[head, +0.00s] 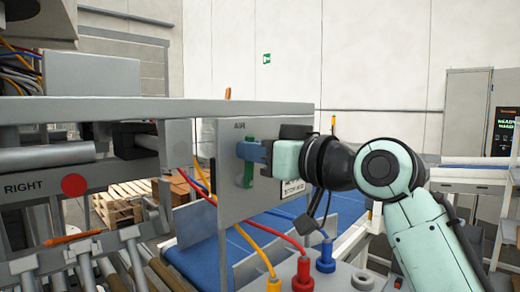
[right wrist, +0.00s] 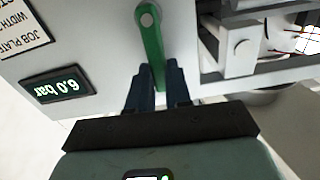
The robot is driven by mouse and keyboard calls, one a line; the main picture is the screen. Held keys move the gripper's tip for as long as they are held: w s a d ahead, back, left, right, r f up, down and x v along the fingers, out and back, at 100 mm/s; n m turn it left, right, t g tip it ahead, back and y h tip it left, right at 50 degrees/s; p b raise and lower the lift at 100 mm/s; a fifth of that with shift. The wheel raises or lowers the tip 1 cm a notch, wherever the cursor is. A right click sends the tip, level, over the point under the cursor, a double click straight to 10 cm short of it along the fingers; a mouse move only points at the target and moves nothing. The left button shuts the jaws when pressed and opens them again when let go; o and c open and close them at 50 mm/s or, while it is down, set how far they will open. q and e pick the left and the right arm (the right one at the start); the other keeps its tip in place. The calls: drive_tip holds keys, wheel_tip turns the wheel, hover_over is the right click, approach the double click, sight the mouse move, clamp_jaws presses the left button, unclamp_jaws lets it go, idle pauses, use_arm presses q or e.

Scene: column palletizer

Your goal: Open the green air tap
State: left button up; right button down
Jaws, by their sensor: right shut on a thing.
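The green air tap (head: 249,176) is a lever on a grey upright panel (head: 232,205) marked AIR. My right gripper (head: 250,151) reaches it from the right, and its dark blue fingers cover part of the tap. In the right wrist view the tap's lever (right wrist: 150,45) runs from a round pivot at the top down between my fingertips (right wrist: 155,85). The gripper is shut on the lever's free end, which the fingers partly hide. My left gripper is not in view.
A display reading 6.0 bar (right wrist: 57,88) shows upside down beside the tap. Red (head: 302,275), yellow and blue hose fittings stand below the panel. A red button (head: 74,185) is at the left, with rollers below it. A blue conveyor (head: 195,225) lies behind the panel.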

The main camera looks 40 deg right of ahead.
drive_tip(key=shift+a+n, duration=0.15)
drive_tip(key=shift+n, duration=0.25)
drive_tip(key=c, duration=1)
unclamp_jaws()
drive_tip(key=shift+c, duration=0.2)
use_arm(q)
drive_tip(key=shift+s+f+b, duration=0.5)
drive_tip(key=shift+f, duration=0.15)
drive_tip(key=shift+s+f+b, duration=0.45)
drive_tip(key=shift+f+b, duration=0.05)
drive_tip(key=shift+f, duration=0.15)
use_arm(e)
drive_tip(key=s+d, duration=0.1)
drive_tip(key=s, duration=1.2)
drive_tip(key=shift+s, duration=0.15)
